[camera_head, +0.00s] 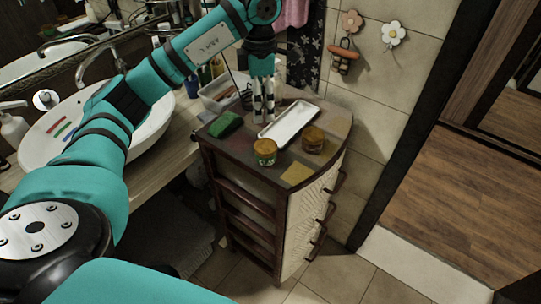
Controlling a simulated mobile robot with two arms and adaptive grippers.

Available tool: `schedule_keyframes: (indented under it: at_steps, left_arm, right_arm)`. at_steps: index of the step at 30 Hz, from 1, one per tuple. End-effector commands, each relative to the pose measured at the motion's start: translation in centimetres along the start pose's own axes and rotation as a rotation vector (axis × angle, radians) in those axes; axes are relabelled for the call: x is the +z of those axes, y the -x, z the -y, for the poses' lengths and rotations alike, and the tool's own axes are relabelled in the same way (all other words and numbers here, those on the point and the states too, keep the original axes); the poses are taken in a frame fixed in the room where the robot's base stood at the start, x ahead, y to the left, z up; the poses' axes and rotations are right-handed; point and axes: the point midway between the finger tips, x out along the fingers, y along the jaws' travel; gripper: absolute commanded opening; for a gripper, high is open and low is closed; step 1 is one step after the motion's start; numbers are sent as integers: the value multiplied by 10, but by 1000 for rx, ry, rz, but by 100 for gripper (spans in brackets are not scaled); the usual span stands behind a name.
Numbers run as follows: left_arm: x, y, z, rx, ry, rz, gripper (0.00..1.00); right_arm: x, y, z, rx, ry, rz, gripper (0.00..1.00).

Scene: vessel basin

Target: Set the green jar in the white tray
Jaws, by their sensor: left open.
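The green jar (265,152), with a gold-brown lid, stands upright on the small cabinet's top, in front of the white tray. The white tray (277,136) is long and narrow, lies on the same top and looks empty. My left gripper (263,115) points down over the back of the cabinet, close to the tray's left end. Its fingers are open, with no object visible between them. It is behind the green jar and apart from it. I cannot tell its exact height above the top. My right gripper is not in view.
A brown jar (313,140) stands right of the green jar. A green cloth or sponge (225,124) lies left of the gripper. A yellow square (297,174) lies near the front edge. A bin (218,97) and bottles stand behind. The sink (150,120) is at left.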

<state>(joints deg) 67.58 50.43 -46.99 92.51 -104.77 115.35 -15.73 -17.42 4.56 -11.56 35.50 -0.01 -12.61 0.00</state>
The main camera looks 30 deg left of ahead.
Motion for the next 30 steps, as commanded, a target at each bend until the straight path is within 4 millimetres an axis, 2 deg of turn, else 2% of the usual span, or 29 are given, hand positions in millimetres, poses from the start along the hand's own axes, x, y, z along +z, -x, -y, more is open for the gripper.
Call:
schedule_keyframes:
  at_steps: [1,5,12,15,20,23,27,30]
  left_arm:
    - [1,-13,2,-9,-4,-3,88]
    - [1,-40,3,-11,-5,-3,88]
    - [1,-87,4,-9,-4,-1,88]
    - [2,-101,3,-9,-5,1,88]
    - [2,-112,3,-7,-6,3,88]
    - [4,-120,4,-9,-5,2,88]
    - [7,-140,6,-11,-5,1,88]
    - [7,-155,6,-9,-5,3,88]
  right_arm:
    - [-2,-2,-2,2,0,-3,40]
    - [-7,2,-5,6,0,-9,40]
    - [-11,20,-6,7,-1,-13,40]
    - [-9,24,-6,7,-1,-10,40]
    - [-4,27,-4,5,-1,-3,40]
    - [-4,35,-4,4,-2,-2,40]
    - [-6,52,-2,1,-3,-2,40]
    - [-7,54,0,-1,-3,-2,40]
